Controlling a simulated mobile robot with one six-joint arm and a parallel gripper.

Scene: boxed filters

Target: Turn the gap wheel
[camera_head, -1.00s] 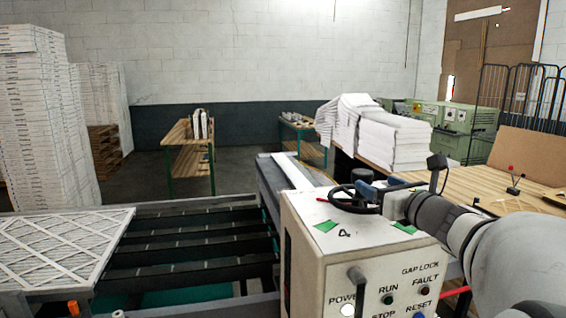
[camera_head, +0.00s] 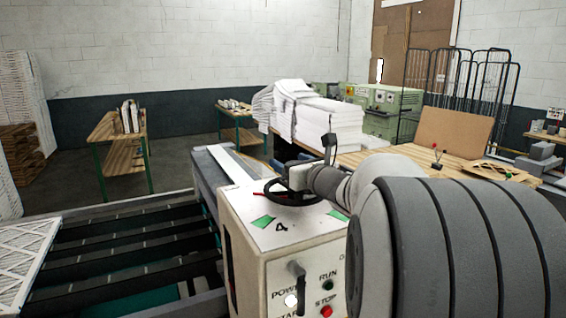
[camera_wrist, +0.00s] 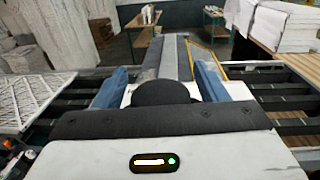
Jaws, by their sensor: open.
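The gap wheel, a black handwheel (camera_head: 290,203), lies on the white top of the control box (camera_head: 262,222), beside a green patch and a "4". My gripper (camera_head: 283,172) is at the wheel's far side, low over the box; my wrist partly hides it and the wheel's right side. In the wrist view, my gripper's two blue fingers (camera_wrist: 160,78) stand wide apart, with a dark dome between them at the bottom. I cannot make out the wheel's rim there, nor whether the fingers touch it.
The roller conveyor (camera_head: 120,245) lies left of the box, with a pleated filter (camera_head: 18,262) at its left end. White stacked sheets (camera_head: 325,122) and a wooden table (camera_head: 385,158) stand behind. Buttons and a lever (camera_head: 298,280) are on the box's front.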

